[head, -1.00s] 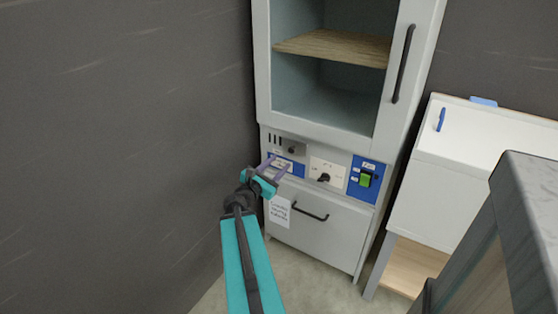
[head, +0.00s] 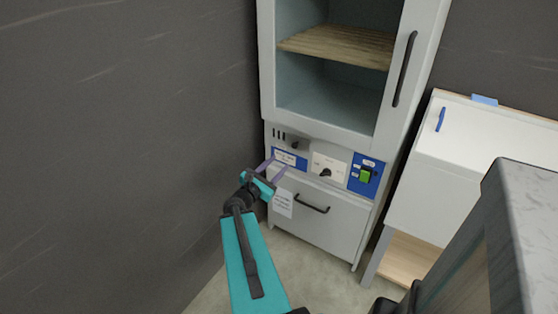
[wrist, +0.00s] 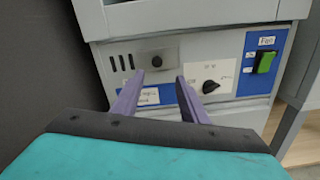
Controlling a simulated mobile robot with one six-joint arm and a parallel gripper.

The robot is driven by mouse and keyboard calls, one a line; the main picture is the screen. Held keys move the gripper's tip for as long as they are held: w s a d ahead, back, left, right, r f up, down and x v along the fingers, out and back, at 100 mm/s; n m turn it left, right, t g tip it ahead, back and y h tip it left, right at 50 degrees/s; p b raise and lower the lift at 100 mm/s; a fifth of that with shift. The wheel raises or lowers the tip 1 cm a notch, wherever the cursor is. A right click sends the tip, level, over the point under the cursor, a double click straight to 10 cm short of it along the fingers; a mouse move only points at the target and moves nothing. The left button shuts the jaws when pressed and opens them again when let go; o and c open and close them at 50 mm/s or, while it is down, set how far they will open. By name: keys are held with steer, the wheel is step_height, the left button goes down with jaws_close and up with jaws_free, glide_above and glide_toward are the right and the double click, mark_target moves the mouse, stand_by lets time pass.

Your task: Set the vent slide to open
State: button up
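The vent slide shows as a small dark knob (head: 295,145) on a grey plate, right of several dark vent slots (head: 278,134), at the upper left of the cabinet's control panel. The wrist view shows the knob (wrist: 157,62) with the slots (wrist: 120,62) to its left. My gripper (head: 279,163) is open and empty, its two purple fingers spread below and in front of the knob. In the wrist view the fingertips (wrist: 160,77) lie either side of the knob's line, and the knob appears just above the gap. I see no contact.
Right of the slide are a white plate with a black rotary knob (head: 325,173) and a blue panel with a green switch (head: 365,176). A drawer with a dark handle (head: 312,204) is below. A dark wall (head: 120,120) stands close on the left; a grey counter (head: 530,180) is at right.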

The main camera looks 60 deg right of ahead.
steer(key=shift+a, duration=0.45)
steer(key=shift+w, duration=0.15)
